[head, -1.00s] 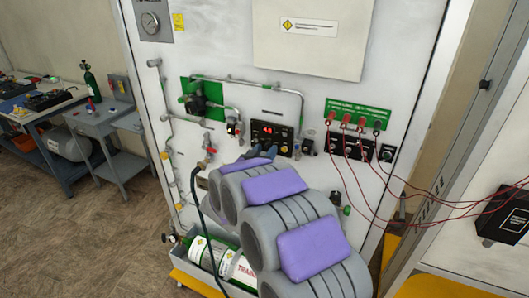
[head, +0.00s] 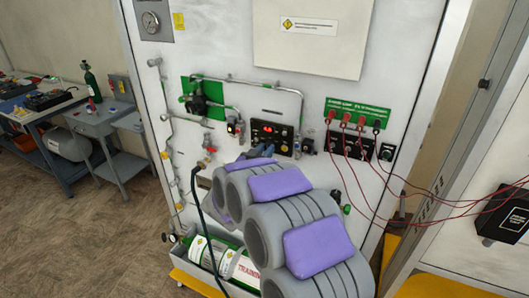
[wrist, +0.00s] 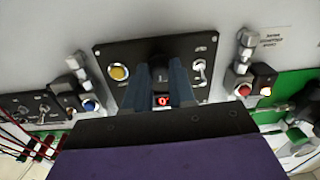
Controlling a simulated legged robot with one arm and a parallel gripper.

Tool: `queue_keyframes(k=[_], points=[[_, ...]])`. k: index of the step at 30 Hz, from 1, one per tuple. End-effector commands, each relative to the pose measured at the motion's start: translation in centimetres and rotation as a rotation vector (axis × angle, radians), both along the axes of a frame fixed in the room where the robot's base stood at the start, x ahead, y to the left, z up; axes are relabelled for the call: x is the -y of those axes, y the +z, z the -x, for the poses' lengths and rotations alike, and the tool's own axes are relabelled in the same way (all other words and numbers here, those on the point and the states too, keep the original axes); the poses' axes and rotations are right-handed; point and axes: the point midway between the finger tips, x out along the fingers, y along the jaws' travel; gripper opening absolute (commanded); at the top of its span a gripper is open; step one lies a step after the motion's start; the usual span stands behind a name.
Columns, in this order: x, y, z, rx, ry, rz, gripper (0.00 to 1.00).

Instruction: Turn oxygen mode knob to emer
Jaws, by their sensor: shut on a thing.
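The black control panel (head: 283,139) is on the white trainer wall, with a red lit display in the head view. In the wrist view the same panel (wrist: 112,58) shows a dark knob (wrist: 158,74) at its middle. My gripper (wrist: 158,82) has its two blue-grey fingers on either side of this knob and is shut on it. The knob's pointer and position labels are too small or hidden to read. In the head view my gripper (head: 264,151) is at the panel's lower edge, and my arm hides part of the wall below it.
The panel also has a yellow button (wrist: 119,73) and a toggle switch (wrist: 200,70) close to the fingers. Pipes and a green-backed regulator (head: 203,98) are at left. Red leads (head: 420,190) hang at right from a green-labelled terminal panel (head: 358,114).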

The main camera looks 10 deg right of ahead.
Motion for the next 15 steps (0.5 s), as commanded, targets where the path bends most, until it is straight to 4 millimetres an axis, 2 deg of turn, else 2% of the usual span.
queue_keyframes(k=[15], points=[[-0.18, -0.11, -0.06, 0.271, 0.005, -0.370, 0.00]])
